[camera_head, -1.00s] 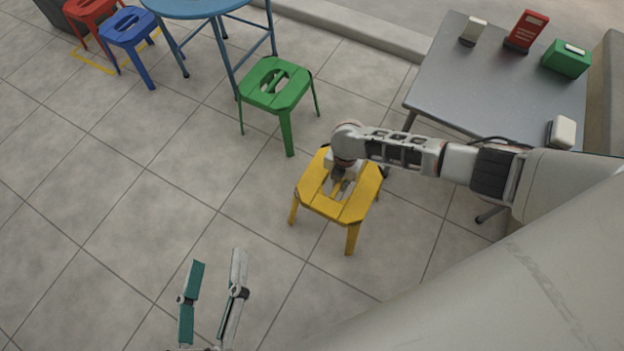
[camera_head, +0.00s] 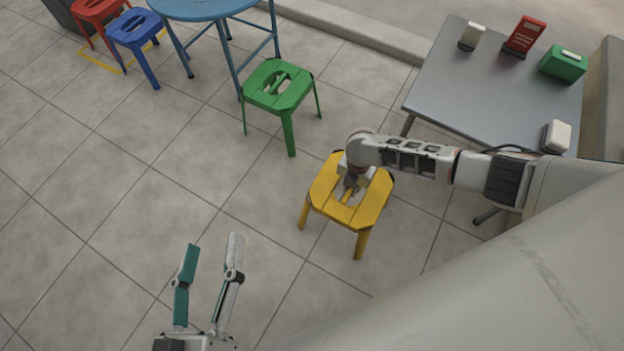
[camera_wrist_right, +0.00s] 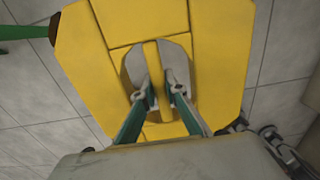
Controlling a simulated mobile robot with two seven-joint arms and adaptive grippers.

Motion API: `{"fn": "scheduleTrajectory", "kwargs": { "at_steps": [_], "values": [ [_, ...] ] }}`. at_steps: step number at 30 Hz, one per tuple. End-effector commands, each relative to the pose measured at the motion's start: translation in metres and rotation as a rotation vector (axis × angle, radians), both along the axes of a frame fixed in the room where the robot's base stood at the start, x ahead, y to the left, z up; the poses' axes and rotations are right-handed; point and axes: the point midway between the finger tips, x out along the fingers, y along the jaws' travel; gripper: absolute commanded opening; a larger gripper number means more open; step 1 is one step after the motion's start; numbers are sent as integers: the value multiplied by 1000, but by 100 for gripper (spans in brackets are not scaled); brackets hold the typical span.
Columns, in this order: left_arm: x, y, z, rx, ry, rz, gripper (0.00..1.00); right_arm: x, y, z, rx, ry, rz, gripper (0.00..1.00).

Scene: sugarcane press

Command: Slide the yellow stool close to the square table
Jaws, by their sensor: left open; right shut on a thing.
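The yellow stool (camera_head: 371,206) stands upright on the tiled floor, front-left of the grey square table (camera_head: 462,88) in the head view, with floor between them. My right gripper (camera_head: 352,188) reaches down into the slot in its seat. In the right wrist view, its fingers (camera_wrist_right: 160,93) are shut on the bar across the slot of the yellow seat (camera_wrist_right: 90,65). The forearm hides part of the table's near side and legs. My left gripper (camera_head: 212,250) is open and empty above the floor at the lower left.
A green stool (camera_head: 270,98) stands behind the yellow one, near a round blue table (camera_head: 205,8). Blue (camera_head: 138,32) and red (camera_head: 98,10) stools are at the far left. The square table bears a red box (camera_head: 526,34), a green box (camera_head: 563,63) and white-topped holders. Left floor is clear.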

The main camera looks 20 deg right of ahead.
Motion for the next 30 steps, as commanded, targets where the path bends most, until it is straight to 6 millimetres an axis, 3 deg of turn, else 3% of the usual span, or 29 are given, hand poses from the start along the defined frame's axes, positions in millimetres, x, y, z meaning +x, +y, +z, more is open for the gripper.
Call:
{"fn": "scheduleTrajectory", "kwargs": {
  "at_steps": [30],
  "values": [
    [10,0,44,0,-82,0,55,-56,-47,3,-1,-3,0,0]
  ]
}}
